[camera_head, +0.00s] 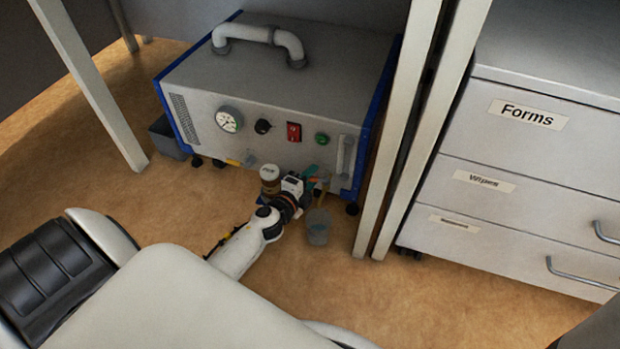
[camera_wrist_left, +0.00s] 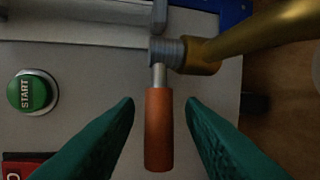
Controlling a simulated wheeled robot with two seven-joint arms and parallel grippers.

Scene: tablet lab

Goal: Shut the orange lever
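The orange lever (camera_wrist_left: 158,130) shows in the left wrist view as a short rounded bar on a metal stem, joined to a ribbed grey collar beside a brass pipe (camera_wrist_left: 250,40). My left gripper (camera_wrist_left: 160,104) is open, with one green finger on each side of the lever and a visible gap on both sides. In the head view my left gripper (camera_head: 314,183) is at the lower right of the grey machine's (camera_head: 270,100) front; the lever is mostly hidden there and hard to make out. My right gripper is not in view.
A green START button (camera_wrist_left: 33,92) and part of a red switch (camera_wrist_left: 22,168) lie left of the fingers. A clear cup (camera_head: 318,228) stands on the floor below the gripper. Table legs (camera_head: 405,130) and a drawer cabinet (camera_head: 510,185) stand at the right.

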